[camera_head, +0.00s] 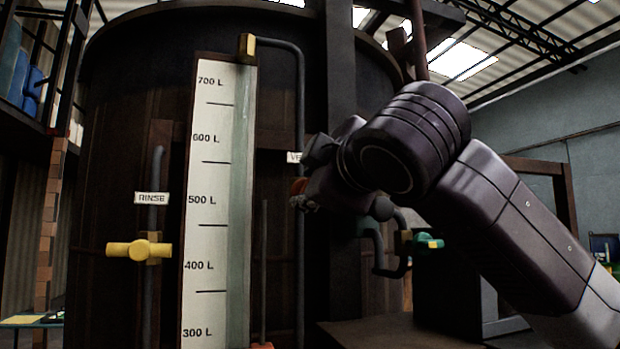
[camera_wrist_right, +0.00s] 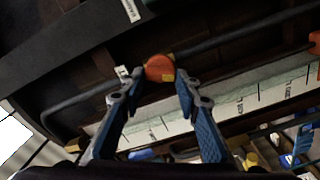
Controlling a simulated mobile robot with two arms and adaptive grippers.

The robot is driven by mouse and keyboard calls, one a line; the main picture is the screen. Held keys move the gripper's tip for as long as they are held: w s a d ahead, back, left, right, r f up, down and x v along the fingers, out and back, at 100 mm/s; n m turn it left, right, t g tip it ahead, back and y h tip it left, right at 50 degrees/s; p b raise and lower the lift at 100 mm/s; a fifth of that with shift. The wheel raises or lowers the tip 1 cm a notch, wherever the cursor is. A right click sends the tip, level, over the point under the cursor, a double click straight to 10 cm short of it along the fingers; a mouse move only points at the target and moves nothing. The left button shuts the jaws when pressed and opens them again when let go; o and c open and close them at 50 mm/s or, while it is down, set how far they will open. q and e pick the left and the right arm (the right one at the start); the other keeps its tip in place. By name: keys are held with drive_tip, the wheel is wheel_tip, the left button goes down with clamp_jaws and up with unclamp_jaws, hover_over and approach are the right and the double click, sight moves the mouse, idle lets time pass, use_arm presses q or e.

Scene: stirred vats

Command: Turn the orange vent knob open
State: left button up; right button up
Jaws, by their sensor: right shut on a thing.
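The vent label (camera_head: 293,157) is partly hidden behind the gripper. My left gripper is in neither view.
A white level scale (camera_head: 205,200) runs up the dark vat (camera_head: 130,100). A yellow knob (camera_head: 140,249) under the RINSE label (camera_head: 152,198) is at left. A green valve handle (camera_head: 428,241) is close below my right arm. Another orange part (camera_head: 262,346) shows at the bottom edge.

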drive_tip(key=n+p, duration=0.1)
drive_tip(key=n, duration=0.4)
drive_tip(key=shift+f+p, duration=0.1)
drive_tip(key=shift+p, duration=0.3)
idle(0.4)
drive_tip(key=o, duration=1.2)
drive_tip(key=shift+a, duration=0.1)
drive_tip(key=shift+c, duration=0.2)
drive_tip(key=shift+s, duration=0.15)
drive_tip(key=v, duration=1.1)
drive_tip(key=shift+s, duration=0.35)
